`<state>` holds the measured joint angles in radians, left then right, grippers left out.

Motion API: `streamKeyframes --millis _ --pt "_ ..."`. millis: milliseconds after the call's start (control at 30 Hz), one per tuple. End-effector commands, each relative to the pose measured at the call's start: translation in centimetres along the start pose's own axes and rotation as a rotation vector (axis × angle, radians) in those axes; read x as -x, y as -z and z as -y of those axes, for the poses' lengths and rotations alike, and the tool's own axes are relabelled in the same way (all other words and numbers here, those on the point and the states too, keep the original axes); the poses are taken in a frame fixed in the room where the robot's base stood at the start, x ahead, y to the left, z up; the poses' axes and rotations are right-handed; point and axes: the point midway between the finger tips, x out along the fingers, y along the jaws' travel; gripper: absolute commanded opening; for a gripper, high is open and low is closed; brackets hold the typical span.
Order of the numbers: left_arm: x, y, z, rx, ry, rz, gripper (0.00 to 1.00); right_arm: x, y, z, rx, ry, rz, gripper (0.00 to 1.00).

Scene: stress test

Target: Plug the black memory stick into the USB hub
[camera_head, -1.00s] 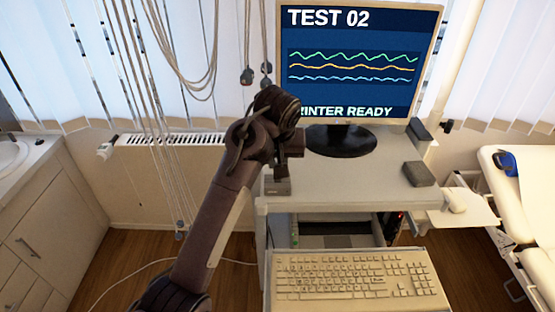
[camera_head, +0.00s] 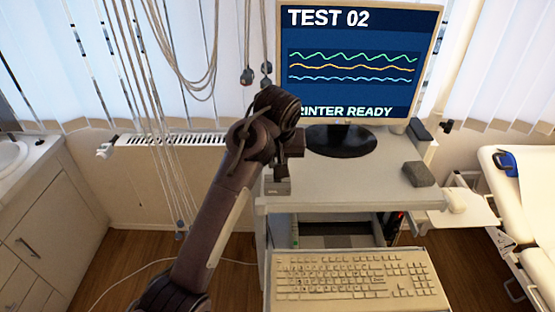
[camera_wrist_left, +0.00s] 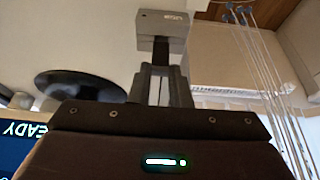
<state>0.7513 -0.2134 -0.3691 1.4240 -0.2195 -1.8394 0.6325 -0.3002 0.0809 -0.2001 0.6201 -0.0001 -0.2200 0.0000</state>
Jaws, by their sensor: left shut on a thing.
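The USB hub is a small grey box (camera_head: 277,187) at the left front of the cart top. In the left wrist view the hub (camera_wrist_left: 164,30) carries upside-down lettering. My left gripper (camera_head: 287,160) is just above and behind the hub in the head view. My right gripper is not in view.
A monitor (camera_head: 360,60) on a round black base (camera_head: 341,141) stands behind the hub. A dark grey block (camera_head: 419,174) sits at the right of the cart top (camera_head: 350,183). A keyboard (camera_head: 355,280) lies lower in front. Cords (camera_head: 165,140) hang at the left.

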Motion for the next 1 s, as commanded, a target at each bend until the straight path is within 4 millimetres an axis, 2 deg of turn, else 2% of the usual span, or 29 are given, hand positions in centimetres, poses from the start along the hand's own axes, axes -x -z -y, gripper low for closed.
streamKeyframes --millis 600,633,800,1000 --pt "-1.1 -0.4 0.0 0.000 0.000 0.001 0.00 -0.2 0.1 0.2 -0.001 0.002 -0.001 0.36" --pt "-1.0 -0.4 0.0 0.000 0.000 0.000 0.19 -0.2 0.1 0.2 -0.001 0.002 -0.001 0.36" --pt "-1.0 -0.4 0.0 0.000 0.000 0.000 0.42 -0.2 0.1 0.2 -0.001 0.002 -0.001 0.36" --pt "-1.0 -0.4 0.0 0.000 0.000 0.000 0.42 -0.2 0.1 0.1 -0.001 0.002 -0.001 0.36"
